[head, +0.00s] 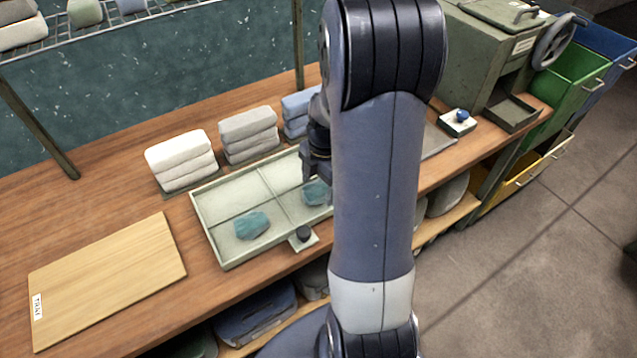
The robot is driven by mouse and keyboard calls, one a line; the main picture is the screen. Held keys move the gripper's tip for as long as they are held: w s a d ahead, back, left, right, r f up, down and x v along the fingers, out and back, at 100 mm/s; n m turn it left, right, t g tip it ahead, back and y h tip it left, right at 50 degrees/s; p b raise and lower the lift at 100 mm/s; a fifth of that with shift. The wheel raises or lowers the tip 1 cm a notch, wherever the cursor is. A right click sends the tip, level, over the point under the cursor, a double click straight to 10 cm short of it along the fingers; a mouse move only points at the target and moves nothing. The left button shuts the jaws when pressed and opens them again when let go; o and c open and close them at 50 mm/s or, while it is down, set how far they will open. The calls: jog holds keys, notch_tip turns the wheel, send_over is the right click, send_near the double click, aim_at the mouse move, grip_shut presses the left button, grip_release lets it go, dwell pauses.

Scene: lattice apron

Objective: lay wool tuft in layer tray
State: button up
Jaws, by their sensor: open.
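The layer tray (209,227) is a shallow pale-green tray on the wooden bench, split by low dividers. A teal wool tuft (251,225) lies in its front left compartment. A second teal tuft (315,193) shows in the front right compartment, partly hidden behind my arm. My gripper (318,173) is open just above and behind this second tuft. My arm hides part of the gripper and the tray's right side. I cannot tell whether the fingers touch the tuft. A dark knob (304,233) sits on a small tab at the tray's front edge.
White (181,160), grey (248,135) and blue (298,112) folded stacks stand behind the tray. A wooden board (108,275) lies at left. A green press with a handwheel (552,42) and a small blue-knobbed box (457,122) stand at right.

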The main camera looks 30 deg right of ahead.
aim_at(317, 187)
notch_tip(317, 187, up, 12)
jog(key=d, duration=0.1)
jog(key=shift+w+d, duration=0.15)
jog(key=shift+d, duration=0.1)
dwell(0.5)
jog(key=f, duration=0.4)
jog(key=a+f, duration=0.1)
jog(key=f, duration=0.7)
jog(key=shift+a, duration=0.25)
jog(key=shift+r, duration=1.95)
